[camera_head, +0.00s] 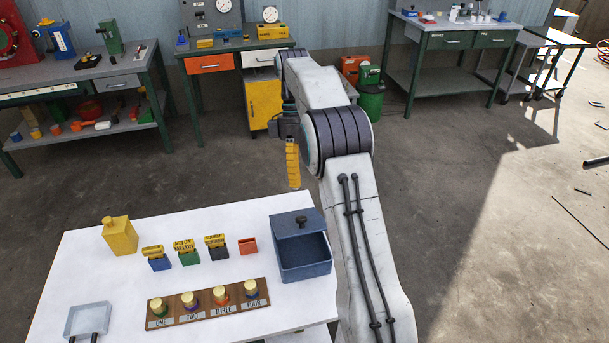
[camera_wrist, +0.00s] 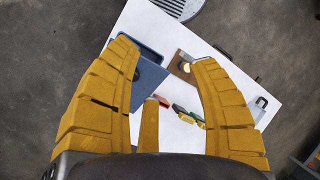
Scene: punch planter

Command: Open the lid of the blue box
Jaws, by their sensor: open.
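The blue box (camera_head: 305,272) stands at the right end of the white table. Its blue lid (camera_head: 284,225) bears a dark knob (camera_head: 301,221) and lies over the rear part, while the front part of the inside shows open and looks empty. In the wrist view the lid (camera_wrist: 150,86) shows between my fingers, with the left finger covering part of the box. My gripper (camera_wrist: 165,54) is open and empty, its yellow fingers spread. In the head view my gripper (camera_head: 293,166) hangs in the air beyond the table's back edge, apart from the box.
The white table (camera_head: 80,265) also bears a yellow canister (camera_head: 120,237), several small labelled blocks (camera_head: 188,254), a red block (camera_head: 248,246), a wooden board with several knobs (camera_head: 208,303) and a grey tray (camera_head: 88,320). Workbenches (camera_head: 235,47) stand along the back wall. The floor between is clear.

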